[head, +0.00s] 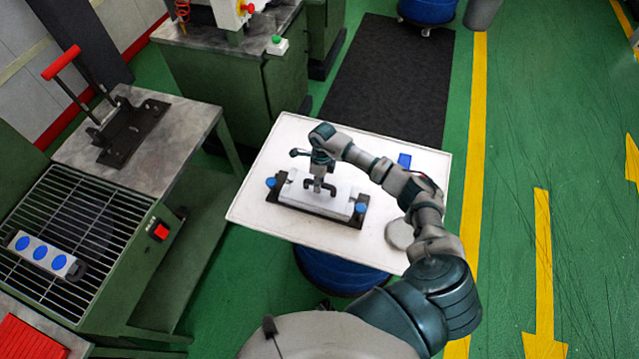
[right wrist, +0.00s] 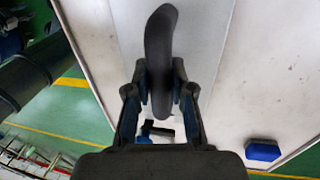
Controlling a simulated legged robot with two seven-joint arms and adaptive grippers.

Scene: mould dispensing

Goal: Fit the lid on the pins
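The lid (head: 335,203) is a long light-grey block with a black handle (head: 311,184) on top. It sits over a black base (head: 290,202) on the white table, between blue-topped posts at the base's left (head: 271,182) and right (head: 360,208) ends. Whether it is fully down on the pins cannot be told; the underside is hidden. My right gripper (head: 320,170) is above the lid, pointing down. In the right wrist view its fingers (right wrist: 160,85) close on both sides of the curved black handle (right wrist: 160,35). My left gripper is not in view.
The white table (head: 260,225) also holds a blue block (head: 404,160) and a pale round piece (head: 400,234). A green bench with a metal grille (head: 110,222), bearing a grey block with blue discs (head: 40,254), stands left. A red-handled press (head: 125,130) stands behind it.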

